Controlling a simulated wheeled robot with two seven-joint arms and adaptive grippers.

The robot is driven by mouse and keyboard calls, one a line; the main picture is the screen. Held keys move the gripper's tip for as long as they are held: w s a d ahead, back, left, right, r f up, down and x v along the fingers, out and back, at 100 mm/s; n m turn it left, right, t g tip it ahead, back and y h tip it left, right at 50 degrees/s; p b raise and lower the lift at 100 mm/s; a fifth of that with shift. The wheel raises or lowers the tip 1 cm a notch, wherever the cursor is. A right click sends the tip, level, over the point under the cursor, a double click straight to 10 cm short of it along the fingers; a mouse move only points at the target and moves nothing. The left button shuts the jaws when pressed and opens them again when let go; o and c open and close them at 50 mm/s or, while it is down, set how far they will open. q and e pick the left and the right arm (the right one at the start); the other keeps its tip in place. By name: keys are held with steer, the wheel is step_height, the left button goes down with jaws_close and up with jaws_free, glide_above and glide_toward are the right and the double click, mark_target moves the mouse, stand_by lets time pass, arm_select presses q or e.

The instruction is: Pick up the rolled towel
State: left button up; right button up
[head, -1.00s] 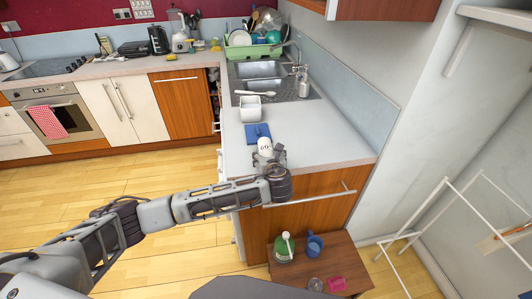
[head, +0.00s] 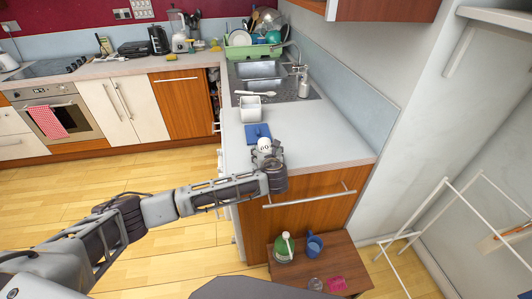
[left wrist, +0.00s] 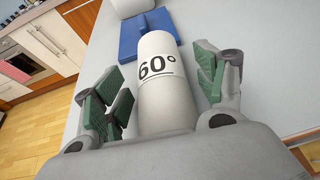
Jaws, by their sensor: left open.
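A white cylinder marked "60°" (head: 264,144), the only thing here that looks like the rolled towel, is on the counter near its front end. In the left wrist view the white cylinder (left wrist: 165,90) fills the space between the fingers, with its far end reaching the blue item. My left gripper (head: 267,152) is open around it, with green-padded fingers (left wrist: 162,78) on both sides. A gap shows at the right finger; whether the left finger touches is unclear. The cylinder's near end is hidden by the gripper. My right gripper is not in view.
A flat blue item (head: 257,131) lies just beyond the cylinder, and a white container (head: 251,111) stands behind it. The sink (head: 262,70) and green dish rack (head: 252,51) are farther back. The counter (head: 315,142) is clear to the right. A low wooden table (head: 334,262) stands below.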

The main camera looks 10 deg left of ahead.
mark_target(266, 149)
arm_select(q)
steer(key=shift+w+a+f, duration=0.15)
steer(key=shift+w+f, duration=0.1)
steer(key=shift+w, duration=0.2)
steer(key=c, duration=1.2)
steer(key=shift+r, duration=0.15)
step_height(266, 149, up, 10)
steer(key=shift+f, duration=0.1)
steer(key=shift+s+f, duration=0.1)
stand_by(0.6)
